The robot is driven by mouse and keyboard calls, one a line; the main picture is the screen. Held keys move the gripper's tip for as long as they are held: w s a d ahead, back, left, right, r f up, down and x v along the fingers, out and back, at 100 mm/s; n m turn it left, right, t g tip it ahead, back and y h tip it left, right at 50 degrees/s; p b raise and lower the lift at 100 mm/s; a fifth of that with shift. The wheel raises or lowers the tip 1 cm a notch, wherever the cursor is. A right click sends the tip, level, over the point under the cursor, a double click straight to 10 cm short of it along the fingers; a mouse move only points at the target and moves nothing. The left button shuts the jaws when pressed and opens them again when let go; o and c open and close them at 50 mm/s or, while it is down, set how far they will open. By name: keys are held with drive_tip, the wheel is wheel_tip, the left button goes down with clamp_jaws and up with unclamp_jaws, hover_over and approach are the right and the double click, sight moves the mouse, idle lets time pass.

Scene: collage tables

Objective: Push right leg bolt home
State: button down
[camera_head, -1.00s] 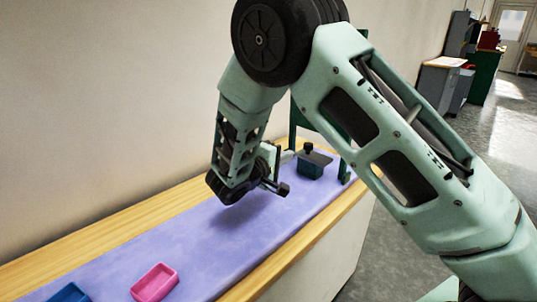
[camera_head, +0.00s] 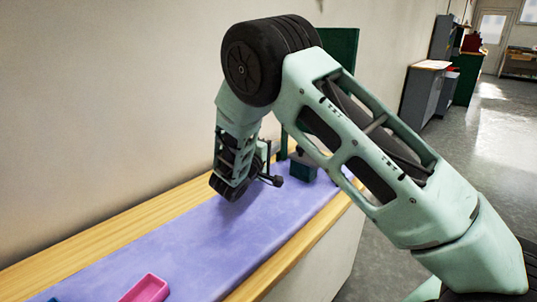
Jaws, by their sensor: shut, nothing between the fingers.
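My gripper (camera_head: 276,181) hangs from my pale green arm above the far part of the purple mat (camera_head: 170,246). Its dark jaw end points right, and it is shut with nothing between the fingers. A dark green block (camera_head: 303,171) with a black knob (camera_head: 299,152) stands just right of and behind it. A green stand (camera_head: 340,46) with a tall panel rises behind my arm, which hides much of it. I cannot make out the right leg bolt; the stand's legs are partly covered and small.
A pink tray (camera_head: 146,289) lies on the mat near the bottom edge. The mat between it and my gripper is clear. A plain wall (camera_head: 90,100) runs along the table's left side. Grey cabinets (camera_head: 425,90) stand far back right across open floor.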

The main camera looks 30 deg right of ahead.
sight(303, 150)
drive_tip(key=shift+s+d+f, duration=0.1)
drive_tip(key=shift+s+d, duration=0.2)
drive_tip(key=shift+d, duration=0.45)
drive_tip(key=shift+s+d+r, duration=0.1)
drive_tip(key=shift+s+d, duration=0.2)
drive_tip(key=shift+d, duration=0.5)
drive_tip(key=shift+s+d+f, duration=0.1)
drive_tip(key=shift+s+d, duration=0.2)
drive_tip(key=shift+d, duration=0.45)
drive_tip(key=s, duration=0.2)
drive_tip(key=s+d+b, duration=0.1)
drive_tip(key=s, duration=0.1)
drive_tip(key=shift+d, duration=0.2)
drive_tip(key=shift+w+b, duration=0.1)
drive_tip(key=shift+b, duration=0.2)
